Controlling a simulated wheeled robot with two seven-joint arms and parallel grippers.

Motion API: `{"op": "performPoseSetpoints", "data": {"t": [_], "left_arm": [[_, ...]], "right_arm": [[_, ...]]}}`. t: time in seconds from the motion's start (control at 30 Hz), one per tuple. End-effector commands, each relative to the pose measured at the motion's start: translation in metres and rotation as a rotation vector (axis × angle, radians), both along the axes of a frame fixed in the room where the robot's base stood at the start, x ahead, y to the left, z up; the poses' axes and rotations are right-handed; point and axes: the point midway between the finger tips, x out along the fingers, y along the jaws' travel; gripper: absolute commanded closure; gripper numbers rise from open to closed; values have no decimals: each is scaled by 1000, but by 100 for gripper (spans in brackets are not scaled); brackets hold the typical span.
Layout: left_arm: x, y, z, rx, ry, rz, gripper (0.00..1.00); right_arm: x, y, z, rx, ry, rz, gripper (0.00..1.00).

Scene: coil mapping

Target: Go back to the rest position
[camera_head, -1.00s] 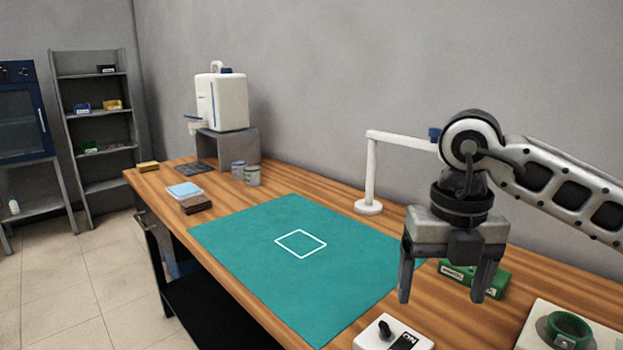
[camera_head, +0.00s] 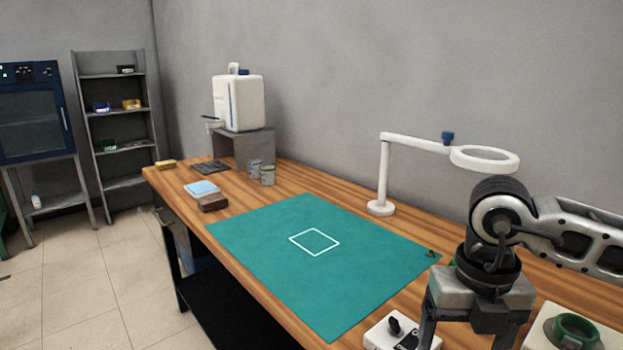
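My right gripper (camera_head: 470,335) hangs at the lower right of the head view, above the front right part of the wooden bench (camera_head: 290,178). Its two fingers point down and stand well apart, with nothing seen between them; the tips run close to the picture's lower edge. My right arm reaches in from the right edge. My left gripper does not show.
A green mat (camera_head: 270,245) with a white square outline lies on the bench. A white switch box (camera_head: 385,335), a green ring on a pale base (camera_head: 575,328) and a magnifier lamp (camera_head: 383,180) stand near my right arm. Floor (camera_head: 95,285) at left is clear.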

Motion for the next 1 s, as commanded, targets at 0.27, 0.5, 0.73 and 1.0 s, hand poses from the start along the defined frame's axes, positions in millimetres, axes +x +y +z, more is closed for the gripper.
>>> {"op": "performPoseSetpoints", "data": {"t": [0.27,0.5,0.73,1.0], "left_arm": [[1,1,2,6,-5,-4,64],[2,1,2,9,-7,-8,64],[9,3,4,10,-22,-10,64],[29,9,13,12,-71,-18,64]], "right_arm": [[-7,-7,-8,0,1,1,19],[-7,-6,-8,1,0,1,19],[-12,3,-12,20,12,38,19],[-30,30,-21,85,46,154,19]]}}
